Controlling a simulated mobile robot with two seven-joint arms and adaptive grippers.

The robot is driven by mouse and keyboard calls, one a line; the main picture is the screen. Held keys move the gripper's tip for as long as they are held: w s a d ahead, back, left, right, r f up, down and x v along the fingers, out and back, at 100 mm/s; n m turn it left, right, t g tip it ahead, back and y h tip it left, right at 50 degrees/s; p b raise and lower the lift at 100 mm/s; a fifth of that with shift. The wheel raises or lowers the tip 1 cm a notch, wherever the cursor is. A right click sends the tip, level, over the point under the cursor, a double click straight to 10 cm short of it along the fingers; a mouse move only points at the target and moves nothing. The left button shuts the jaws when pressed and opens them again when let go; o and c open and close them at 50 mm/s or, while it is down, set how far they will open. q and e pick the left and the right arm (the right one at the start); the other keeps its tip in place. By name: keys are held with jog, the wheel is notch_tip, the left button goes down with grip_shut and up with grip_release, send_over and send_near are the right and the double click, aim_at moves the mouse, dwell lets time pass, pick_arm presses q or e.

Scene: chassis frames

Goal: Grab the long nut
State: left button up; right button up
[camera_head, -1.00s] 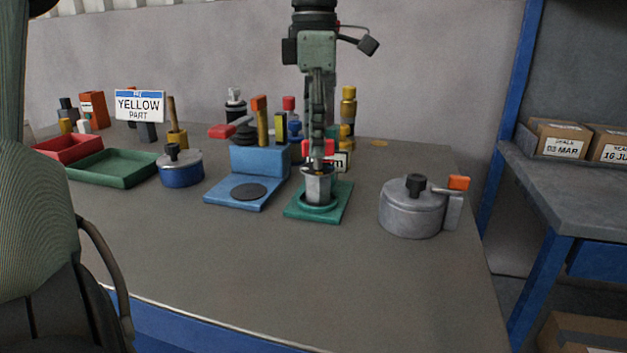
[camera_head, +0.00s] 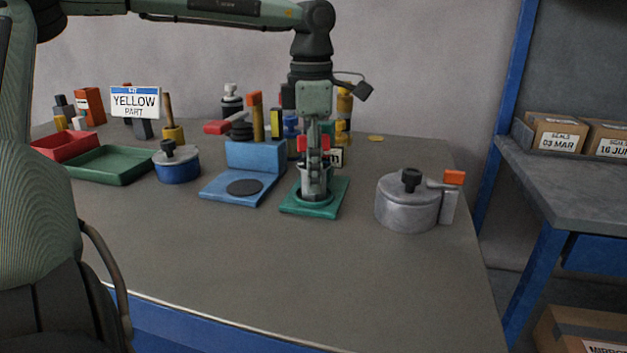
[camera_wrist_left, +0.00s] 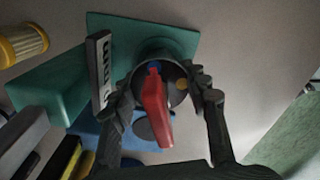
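A grey hollow upright piece, which looks like the long nut (camera_head: 316,184), stands on a green square base (camera_head: 337,195). My left gripper (camera_head: 316,185) is lowered over it, pointing down, and hides much of it. In the left wrist view, the two dark fingers of the gripper (camera_wrist_left: 163,88) are on either side of the round grey opening of the nut (camera_wrist_left: 180,85). They look open, close to its sides; contact is unclear. A red bar (camera_wrist_left: 156,108) lies across that opening in this view. My right gripper is not in view.
A blue fixture (camera_head: 254,157) stands just left of the green base. A grey lidded pot (camera_head: 405,205) is to the right. A blue pot (camera_head: 178,168) and green tray (camera_head: 110,165) are at left. Several small parts crowd behind. The front tabletop is clear.

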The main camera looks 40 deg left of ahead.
pick_arm(q)
grip_shut()
jog(key=shift+r, duration=0.15)
